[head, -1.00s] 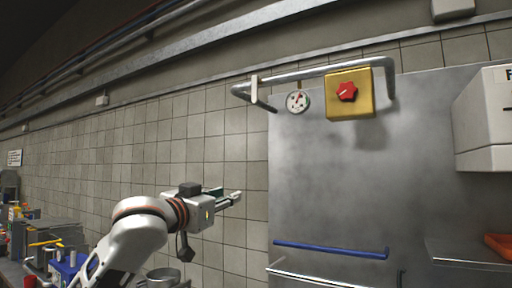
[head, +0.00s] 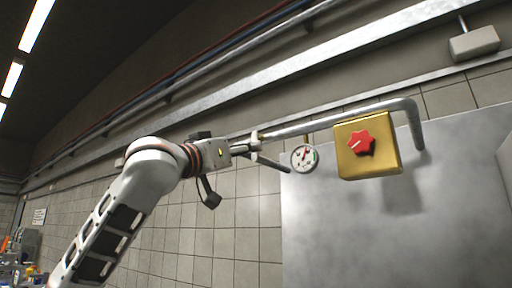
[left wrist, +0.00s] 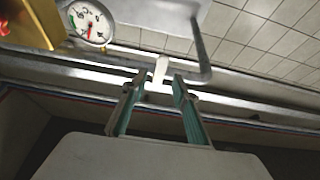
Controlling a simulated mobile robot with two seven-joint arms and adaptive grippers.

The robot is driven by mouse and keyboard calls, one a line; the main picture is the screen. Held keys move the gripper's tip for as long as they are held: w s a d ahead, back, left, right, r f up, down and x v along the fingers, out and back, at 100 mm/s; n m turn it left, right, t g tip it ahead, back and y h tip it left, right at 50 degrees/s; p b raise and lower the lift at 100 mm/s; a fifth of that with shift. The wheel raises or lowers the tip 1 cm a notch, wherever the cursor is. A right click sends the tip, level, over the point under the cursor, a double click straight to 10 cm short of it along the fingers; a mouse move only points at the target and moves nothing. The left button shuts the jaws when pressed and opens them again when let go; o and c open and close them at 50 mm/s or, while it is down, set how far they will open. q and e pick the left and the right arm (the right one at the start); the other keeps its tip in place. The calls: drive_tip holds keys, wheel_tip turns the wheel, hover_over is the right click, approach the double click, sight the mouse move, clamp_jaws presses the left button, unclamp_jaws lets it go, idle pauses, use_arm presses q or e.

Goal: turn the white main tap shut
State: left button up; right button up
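The white main tap (head: 256,135) is a small pale lever on the grey pipe (head: 325,122), near the pipe's left bend. In the left wrist view the tap (left wrist: 160,69) stands just ahead of and between my fingertips. My left gripper (head: 249,145) is raised to the pipe's height, at the tap. In the left wrist view its two fingers (left wrist: 160,80) are apart with a gap between them. I cannot tell whether either finger touches the lever. My right gripper is in neither view.
A round dial gauge (head: 304,158) hangs under the pipe, right of the tap. A yellow box (head: 384,163) with a red knob (head: 361,143) is further right. Tiled wall (head: 232,212) lies behind; a grey box (head: 474,42) is at upper right.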

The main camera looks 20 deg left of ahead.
use_arm(q)
drive_tip(key=shift+p+x, duration=0.35)
drive_tip(key=shift+x, duration=1.95)
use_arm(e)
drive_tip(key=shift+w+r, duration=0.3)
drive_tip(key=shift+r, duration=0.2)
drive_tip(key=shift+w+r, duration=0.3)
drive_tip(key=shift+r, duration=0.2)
use_arm(q)
clamp_jaws()
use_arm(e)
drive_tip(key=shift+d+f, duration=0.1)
